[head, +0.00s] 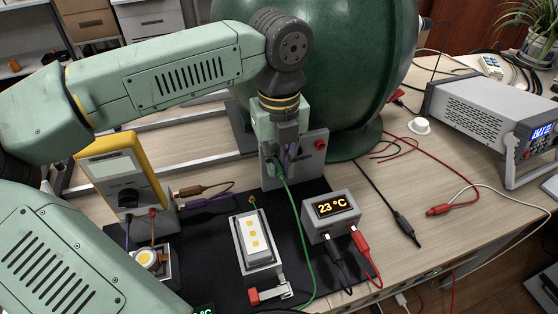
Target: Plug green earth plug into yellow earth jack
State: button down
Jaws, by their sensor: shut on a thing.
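My gripper (283,158) points down in front of a small grey upright panel (309,158) at the foot of the green sphere. It is shut on the green earth plug, whose body is mostly hidden between the fingers. The plug's green cable (296,215) hangs from the fingers and runs down across the black mat. I cannot make out the yellow earth jack for certain. A small yellow-orange ring (252,200) shows behind the LED fixture (256,243), below and left of the gripper. I cannot tell whether the plug touches the panel.
A grey temperature box (330,215) reading 23 °C, with black and red plugs, stands right of the cable. A yellow multimeter (122,170) and a small LED block (150,262) are at left. A bench supply (490,112) stands at right. Loose red and black leads cross the table.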

jog(key=shift+s, duration=0.15)
jog(key=shift+s+d+b, duration=0.2)
jog(key=shift+s+d, duration=0.05)
jog(key=shift+s, duration=0.4)
jog(key=shift+s+d+b, duration=0.15)
jog(key=shift+s+d, duration=0.05)
jog(key=shift+s, duration=0.4)
jog(key=shift+s+d+b, duration=0.2)
jog(key=shift+s+b, duration=0.1)
jog(key=shift+s, duration=0.25)
dwell(0.6)
jog(key=c, duration=2.1)
grip_release()
grip_shut()
